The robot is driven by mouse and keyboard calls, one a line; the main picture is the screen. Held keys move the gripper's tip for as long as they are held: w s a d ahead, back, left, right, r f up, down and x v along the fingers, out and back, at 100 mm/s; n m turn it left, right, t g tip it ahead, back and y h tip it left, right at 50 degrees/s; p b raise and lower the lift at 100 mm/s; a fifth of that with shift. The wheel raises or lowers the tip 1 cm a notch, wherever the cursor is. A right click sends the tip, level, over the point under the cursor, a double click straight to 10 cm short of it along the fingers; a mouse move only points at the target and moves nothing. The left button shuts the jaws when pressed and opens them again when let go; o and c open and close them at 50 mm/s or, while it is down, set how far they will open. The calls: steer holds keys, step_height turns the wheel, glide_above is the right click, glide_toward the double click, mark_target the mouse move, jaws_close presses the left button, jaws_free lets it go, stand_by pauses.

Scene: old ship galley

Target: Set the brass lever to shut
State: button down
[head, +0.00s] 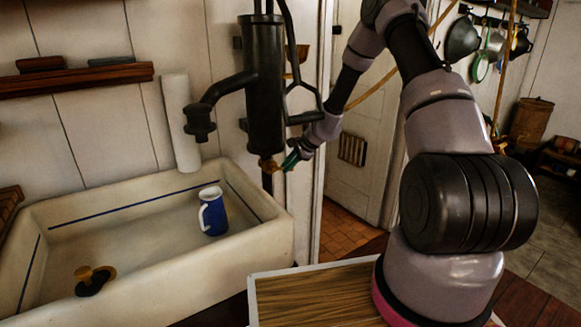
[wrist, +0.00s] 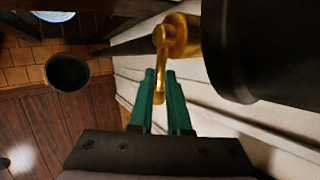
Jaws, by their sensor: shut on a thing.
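The brass lever (wrist: 159,84) hangs from a brass valve body (wrist: 180,36) at the end of the black pump cylinder (wrist: 270,50) in the wrist view. My gripper (wrist: 164,78) has green fingers, shut on the lever with one finger on each side. In the head view the brass valve (head: 269,165) shows small at the foot of the black pump (head: 263,85). My gripper (head: 292,159) reaches it from the right. The fingers hide part of the lever, and I see no marking for its shut position.
A white sink (head: 150,270) stands below the pump. It holds a blue mug (head: 214,213) and a dark plug with a brass knob (head: 90,279). A wooden board (head: 320,297) lies beside my arm's base. A pipe (head: 267,184) runs down below the valve.

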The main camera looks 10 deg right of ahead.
steer(key=c, duration=0.9)
jaws_free()
steer(key=shift+o, duration=0.2)
steer(key=v, duration=1)
steer(key=shift+s+d+r, duration=0.2)
steer(key=shift+s+r, duration=0.05)
